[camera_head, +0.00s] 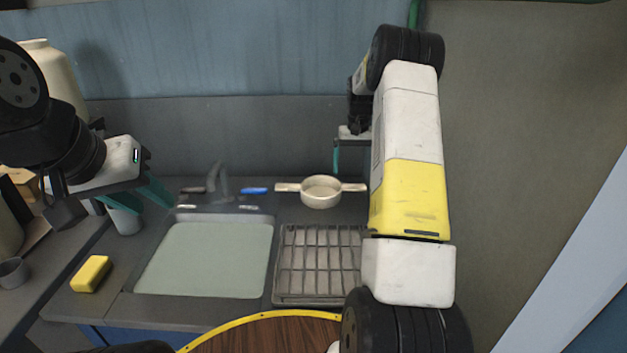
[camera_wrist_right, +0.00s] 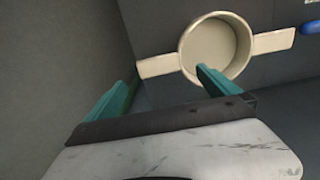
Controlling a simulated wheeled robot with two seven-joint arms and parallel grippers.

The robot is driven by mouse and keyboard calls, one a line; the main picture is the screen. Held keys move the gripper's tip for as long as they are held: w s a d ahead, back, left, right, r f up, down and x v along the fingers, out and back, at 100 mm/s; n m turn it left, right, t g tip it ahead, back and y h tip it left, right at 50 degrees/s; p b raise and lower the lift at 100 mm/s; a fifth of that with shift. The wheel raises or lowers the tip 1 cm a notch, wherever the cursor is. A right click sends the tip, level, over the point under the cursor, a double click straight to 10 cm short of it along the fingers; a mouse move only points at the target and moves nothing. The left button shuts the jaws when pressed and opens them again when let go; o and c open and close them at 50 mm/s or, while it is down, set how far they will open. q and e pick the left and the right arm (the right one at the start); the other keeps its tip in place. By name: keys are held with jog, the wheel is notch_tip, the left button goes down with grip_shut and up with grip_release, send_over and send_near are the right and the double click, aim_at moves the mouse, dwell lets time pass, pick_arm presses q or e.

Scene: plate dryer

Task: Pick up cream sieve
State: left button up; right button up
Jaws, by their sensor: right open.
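The cream sieve (camera_head: 321,191) is a round shallow bowl with a flat handle on each side. It rests on the counter behind the drying rack. It also shows in the right wrist view (camera_wrist_right: 216,48), with one handle pointing left and the other right. My right gripper (camera_head: 350,158) is above and close to the sieve's right handle in the head view. In the wrist view its teal fingers (camera_wrist_right: 160,88) are spread and empty, and one fingertip overlaps the bowl's near rim. My left gripper (camera_head: 157,196) is far to the left, over a grey cup, with its teal fingers apart.
A wire drying rack (camera_head: 318,303) and a sink (camera_head: 205,260) lie in front of the sieve. A faucet (camera_head: 219,182) and a blue item (camera_head: 254,190) are left of it. A yellow sponge (camera_head: 91,274) lies at the left. A wall stands close behind.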

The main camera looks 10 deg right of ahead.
aim_at(353, 186)
notch_tip(353, 186, down, 6)
jog(key=shift+s+f, duration=0.1)
jog(key=shift+f, duration=0.15)
jog(key=c, duration=1.6)
